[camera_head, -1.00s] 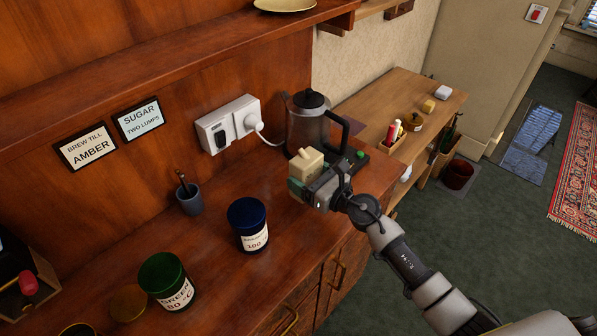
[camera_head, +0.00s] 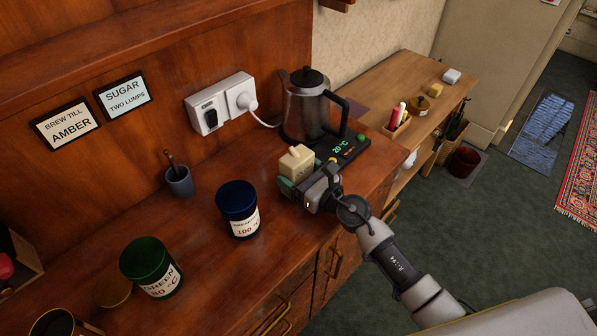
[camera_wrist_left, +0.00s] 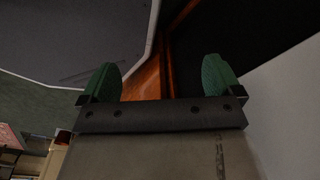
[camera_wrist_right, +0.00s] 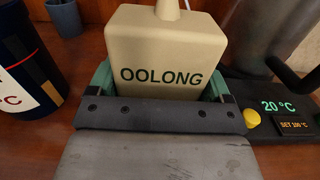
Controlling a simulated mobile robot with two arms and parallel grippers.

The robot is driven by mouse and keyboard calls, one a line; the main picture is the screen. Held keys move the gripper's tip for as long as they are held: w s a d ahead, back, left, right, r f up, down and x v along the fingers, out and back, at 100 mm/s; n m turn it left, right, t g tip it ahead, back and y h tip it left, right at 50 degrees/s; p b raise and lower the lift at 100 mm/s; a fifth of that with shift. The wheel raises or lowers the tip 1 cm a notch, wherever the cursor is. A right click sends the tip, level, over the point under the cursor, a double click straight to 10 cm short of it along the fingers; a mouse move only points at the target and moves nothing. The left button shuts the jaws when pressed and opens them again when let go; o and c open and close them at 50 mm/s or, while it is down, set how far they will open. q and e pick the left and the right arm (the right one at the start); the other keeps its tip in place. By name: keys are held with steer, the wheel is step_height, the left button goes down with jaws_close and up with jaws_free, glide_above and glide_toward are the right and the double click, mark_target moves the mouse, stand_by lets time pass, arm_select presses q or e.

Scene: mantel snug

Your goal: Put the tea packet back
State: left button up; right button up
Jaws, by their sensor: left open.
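The tea packet (camera_head: 297,162) is a cream block with a small raised top, labelled OOLONG in the right wrist view (camera_wrist_right: 165,45). My right gripper (camera_head: 297,185) is shut on it, with green fingers against both its sides. It is over the wooden counter in front of the kettle; I cannot tell whether it touches the counter. My left gripper (camera_wrist_left: 162,80) is open and empty in its wrist view, outside the head view. An open tin (camera_head: 55,324) stands at the bottom left, near a loose gold lid (camera_head: 113,291); its label is not visible.
A blue tin (camera_head: 238,208) and a green GREEN tin (camera_head: 150,266) stand on the counter (camera_head: 190,235). A grey cup (camera_head: 180,182) is behind. The kettle (camera_head: 307,105) stands on a base showing 20 °C. A box (camera_head: 25,262) is at the left edge.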

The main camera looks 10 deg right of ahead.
steer(key=o, duration=0.3)
steer(key=shift+w+d, duration=0.15)
steer(key=shift+r, duration=0.3)
steer(key=shift+s+d+f, duration=0.1)
steer(key=shift+s+d, duration=0.05)
steer(key=shift+s, duration=0.2)
steer(key=b+v, duration=0.1)
steer(key=v, duration=0.9)
steer(key=shift+f+b, duration=0.15)
steer(key=shift+b, duration=0.15)
arm_select(q)
steer(key=shift+w+d+f, duration=0.15)
steer(key=shift+d+f, duration=0.05)
steer(key=shift+f, duration=0.25)
steer(key=shift+w+d+f, duration=0.1)
steer(key=shift+d+f, duration=0.1)
steer(key=shift+f, duration=0.25)
arm_select(e)
steer(key=shift+s+d+r, duration=0.2)
steer(key=shift+s+d, duration=0.2)
steer(key=shift+s, duration=0.15)
